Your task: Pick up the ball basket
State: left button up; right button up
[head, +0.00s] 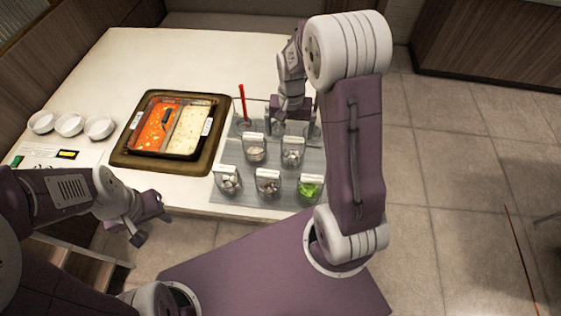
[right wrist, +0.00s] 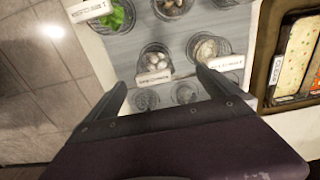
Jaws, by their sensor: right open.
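Several small clear baskets with white labels stand on a grey mat (head: 225,163); the labels are too small to read surely, so I cannot tell which is the ball basket. One with pale pieces (head: 255,153) and one beside it (head: 291,156) form the middle row. My left gripper (head: 150,216) is open and empty off the table's front edge.
A divided pot (head: 168,128) with red and pale broth sits in a brown surround left of the mat. White bowls (head: 69,124) stand at far left. A red stick (head: 242,102) rises from a vessel at the mat's back left. The table's back (head: 190,60) is clear.

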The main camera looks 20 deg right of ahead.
aim_at(293, 148)
jog(key=shift+s+d+f, duration=0.15)
jog(key=shift+d+f, duration=0.8)
jog(key=shift+d, duration=0.2)
jog(key=shift+a+f, duration=0.2)
jog(key=shift+f, duration=0.35)
jog(key=shift+a+f, duration=0.15)
jog(key=shift+f, duration=0.4)
jog(key=shift+a+f, duration=0.15)
jog(key=shift+f, duration=0.05)
jog(key=f, duration=0.3)
jog(key=d+f, duration=0.1)
jog(key=shift+w+f, duration=0.2)
jog(key=shift+w, duration=0.15)
jog(key=shift+w+f, duration=0.15)
jog(key=shift+f, duration=0.3)
jog(key=c, duration=0.7)
pick_arm(q)
jog(key=shift+d+r, duration=0.3)
jog(key=shift+d, duration=0.3)
pick_arm(e)
jog(key=c, duration=0.9)
